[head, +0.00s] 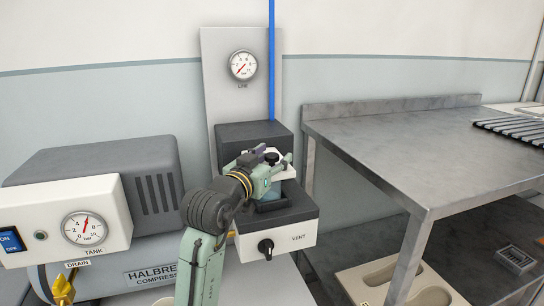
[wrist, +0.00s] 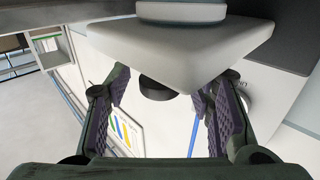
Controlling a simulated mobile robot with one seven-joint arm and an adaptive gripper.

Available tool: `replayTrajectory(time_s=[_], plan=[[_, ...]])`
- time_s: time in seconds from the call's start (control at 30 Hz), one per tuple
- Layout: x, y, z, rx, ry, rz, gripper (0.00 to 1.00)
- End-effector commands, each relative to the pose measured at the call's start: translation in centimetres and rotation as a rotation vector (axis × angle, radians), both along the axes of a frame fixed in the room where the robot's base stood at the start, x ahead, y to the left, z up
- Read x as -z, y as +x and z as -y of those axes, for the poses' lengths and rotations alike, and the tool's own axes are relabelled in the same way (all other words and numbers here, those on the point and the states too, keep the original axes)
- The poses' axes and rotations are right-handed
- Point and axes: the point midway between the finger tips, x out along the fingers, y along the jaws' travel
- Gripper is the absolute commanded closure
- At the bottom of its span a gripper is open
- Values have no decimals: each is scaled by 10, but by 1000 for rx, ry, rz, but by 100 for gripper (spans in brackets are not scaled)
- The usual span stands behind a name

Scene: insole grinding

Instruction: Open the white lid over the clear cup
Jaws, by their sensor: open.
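The white lid (head: 287,172) lies over the clear cup (head: 272,193) on the dark-topped unit in the head view, partly hidden behind my gripper (head: 269,158). In the wrist view the lid (wrist: 180,45) fills the top, with a round pale part beyond it. A black knob (wrist: 157,91) on the lid shows between the two fingers of my gripper (wrist: 160,95). The fingers are open, one on each side of the knob, with gaps visible. Most of the cup is hidden by my arm and the lid.
The unit's white front has a black VENT knob (head: 266,247). A gauge (head: 243,65) and a blue hose (head: 272,60) are above. A compressor (head: 100,180) stands left; a metal table (head: 420,140) stands close on the right.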

Motion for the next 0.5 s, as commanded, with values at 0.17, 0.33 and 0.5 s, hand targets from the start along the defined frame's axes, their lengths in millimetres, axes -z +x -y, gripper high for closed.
replayTrajectory(time_s=[0.17,0.33,0.5], plan=[[0,2,1,-1,0,1,51],[0,1,1,-1,0,1,55],[0,1,0,-1,0,1,67]])
